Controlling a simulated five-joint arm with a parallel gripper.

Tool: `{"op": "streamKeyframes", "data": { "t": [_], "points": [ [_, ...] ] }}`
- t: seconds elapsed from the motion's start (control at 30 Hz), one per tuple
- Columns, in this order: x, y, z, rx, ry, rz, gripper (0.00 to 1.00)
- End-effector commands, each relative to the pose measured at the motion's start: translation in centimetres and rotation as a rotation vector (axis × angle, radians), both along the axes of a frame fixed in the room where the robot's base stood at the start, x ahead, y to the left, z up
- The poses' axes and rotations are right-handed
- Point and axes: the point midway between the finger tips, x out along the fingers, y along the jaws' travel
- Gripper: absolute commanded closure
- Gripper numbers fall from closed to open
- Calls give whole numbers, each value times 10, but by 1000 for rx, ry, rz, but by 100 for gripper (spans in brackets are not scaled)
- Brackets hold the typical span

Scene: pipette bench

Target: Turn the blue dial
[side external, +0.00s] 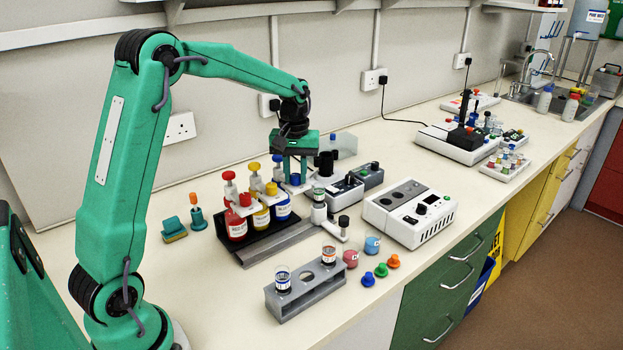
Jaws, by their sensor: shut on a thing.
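The blue dial (295,179) sits near the top of the blue-labelled bottle (282,209), at the right end of a row of bottles. My gripper (296,177) reaches down over it from above, its green fingers on either side of the dial and shut on it. The fingers partly cover the dial, so its exact angle cannot be told. A red dial (245,199) and a yellow dial (271,188) show on the neighbouring red bottle (236,226) and yellow bottle (261,215).
The bottles stand in a black rack (222,233). A grey tube rack (307,289) stands in front, with small coloured caps (380,270) beside it. A white device (411,212) is to the right. Bench space at the front left is clear.

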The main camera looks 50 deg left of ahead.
Motion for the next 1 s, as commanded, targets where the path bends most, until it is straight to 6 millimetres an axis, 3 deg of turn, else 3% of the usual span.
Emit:
{"op": "streamKeyframes", "data": {
  "t": [0.3,0.33,0.4,0.43,0.77,1.0],
  "points": [
    [0,0,2,1,-2,3,99],
    [0,0,2,1,-2,3,70],
    [0,0,2,1,-2,2,56],
    [0,0,1,1,-2,2,54],
    [0,0,2,0,-1,1,54],
    [1,0,17,1,-4,1,54]
  ]
}}
